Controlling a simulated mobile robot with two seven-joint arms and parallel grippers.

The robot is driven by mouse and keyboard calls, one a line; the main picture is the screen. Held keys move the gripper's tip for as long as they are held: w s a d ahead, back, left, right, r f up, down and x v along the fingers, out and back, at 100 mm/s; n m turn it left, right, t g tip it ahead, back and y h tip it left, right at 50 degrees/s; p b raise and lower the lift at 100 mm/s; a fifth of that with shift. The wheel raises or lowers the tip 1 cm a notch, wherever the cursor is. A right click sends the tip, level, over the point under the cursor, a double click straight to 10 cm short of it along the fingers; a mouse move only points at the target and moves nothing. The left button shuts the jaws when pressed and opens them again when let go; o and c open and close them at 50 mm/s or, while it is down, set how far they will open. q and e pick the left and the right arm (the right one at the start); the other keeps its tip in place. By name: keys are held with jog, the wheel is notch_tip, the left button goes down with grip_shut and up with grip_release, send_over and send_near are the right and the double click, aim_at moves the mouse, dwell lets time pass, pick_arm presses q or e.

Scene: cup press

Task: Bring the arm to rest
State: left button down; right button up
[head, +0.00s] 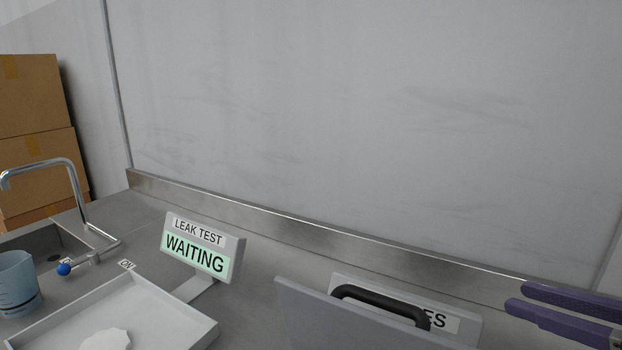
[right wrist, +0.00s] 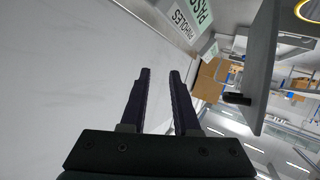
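My right gripper (head: 515,298) shows at the right edge of the head view, with purple fingers pointing left above the counter. In the right wrist view its two dark fingers (right wrist: 160,74) stand apart with an empty gap between them, so it is open and holds nothing. My left gripper is not in view.
A grey panel (head: 315,325) with a black handle (head: 375,300) stands left of my right gripper, before a sign (head: 440,318) ending "ES". A "LEAK TEST WAITING" display (head: 196,255), a pale tray (head: 45,330), a blue cup (head: 15,280) and a tap (head: 75,185) are farther left.

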jog(key=s+d+n+g+h, duration=0.1)
jog(key=s+d+g+h, duration=0.4)
jog(key=s, duration=0.5)
jog(key=s+d+g+h, duration=0.35)
jog(key=s+h, duration=0.25)
jog(key=s, duration=0.3)
jog(key=s+a+f+m+y, duration=0.1)
jog(key=a+f+m+y, duration=0.15)
jog(key=a, duration=0.55)
jog(key=s+a+f+m+y, duration=0.2)
jog(key=a+m+y, duration=0.15)
jog(key=a, duration=0.45)
notch_tip(320, 180, up, 37)
jog(key=p, duration=3.7)
jog(key=shift+w+d+f+h, duration=0.15)
jog(key=shift+w+h, duration=0.05)
jog(key=shift+h, duration=0.2)
